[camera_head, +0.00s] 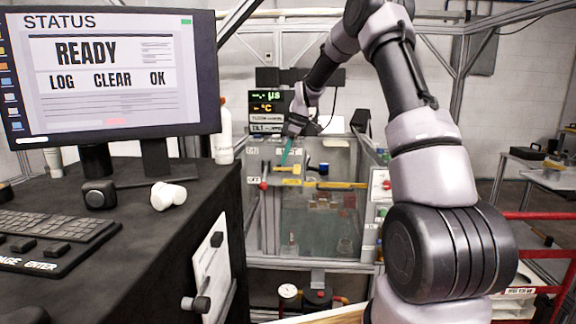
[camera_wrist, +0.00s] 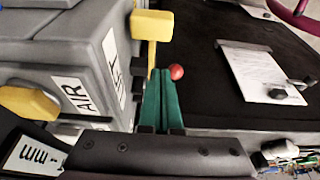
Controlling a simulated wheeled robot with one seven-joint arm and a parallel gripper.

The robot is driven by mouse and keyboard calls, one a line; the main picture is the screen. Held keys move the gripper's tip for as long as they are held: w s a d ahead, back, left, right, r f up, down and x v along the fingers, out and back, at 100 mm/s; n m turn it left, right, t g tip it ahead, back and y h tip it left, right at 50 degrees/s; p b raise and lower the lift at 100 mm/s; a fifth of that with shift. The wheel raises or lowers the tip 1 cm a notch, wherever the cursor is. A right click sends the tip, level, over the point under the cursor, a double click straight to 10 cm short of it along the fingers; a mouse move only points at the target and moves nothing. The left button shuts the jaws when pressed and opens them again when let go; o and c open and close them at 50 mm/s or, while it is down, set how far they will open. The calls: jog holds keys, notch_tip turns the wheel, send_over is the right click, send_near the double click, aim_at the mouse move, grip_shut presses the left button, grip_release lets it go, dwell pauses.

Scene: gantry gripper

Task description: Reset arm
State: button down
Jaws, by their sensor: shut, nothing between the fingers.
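My arm reaches from the right side of the head view over to the machine in the middle. My gripper (camera_head: 287,152) is at the machine's upper front, small in that view. In the wrist view my gripper's green fingers (camera_wrist: 163,98) are shut together with nothing between them. They point at a gap between the grey machine housing (camera_wrist: 60,60) and a dark surface. A red ball-shaped knob (camera_wrist: 176,72) is close beside the fingertips, on their right; I cannot tell if they touch it. A yellow block (camera_wrist: 152,26) is just beyond the tips.
A black desk (camera_head: 190,200) with a monitor (camera_head: 110,75), keyboard (camera_head: 60,228) and white bottle (camera_head: 224,135) stands at left. A clipboard (camera_head: 212,272) hangs on its side. The glass-fronted machine (camera_head: 318,225) stands in the middle. Red rails (camera_head: 545,216) are at right.

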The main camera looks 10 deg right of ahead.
jog(key=s+d+r+m+t+h, duration=0.1)
jog(key=s+r+m, duration=0.1)
jog(key=s+r, duration=0.45)
jog(key=s+r+m+t, duration=0.1)
jog(key=s+r+m, duration=0.25)
jog(key=r, duration=0.55)
jog(key=s+d+r+m+t, duration=0.1)
jog(key=s+m, duration=0.5)
jog(key=s, duration=0.8)
jog(key=s+d+r+m+t, duration=0.1)
jog(key=s+m, duration=0.6)
jog(key=s, duration=0.8)
jog(key=shift+r+t+h, duration=0.3)
jog(key=shift+r+t, duration=0.25)
jog(key=shift+t, duration=0.45)
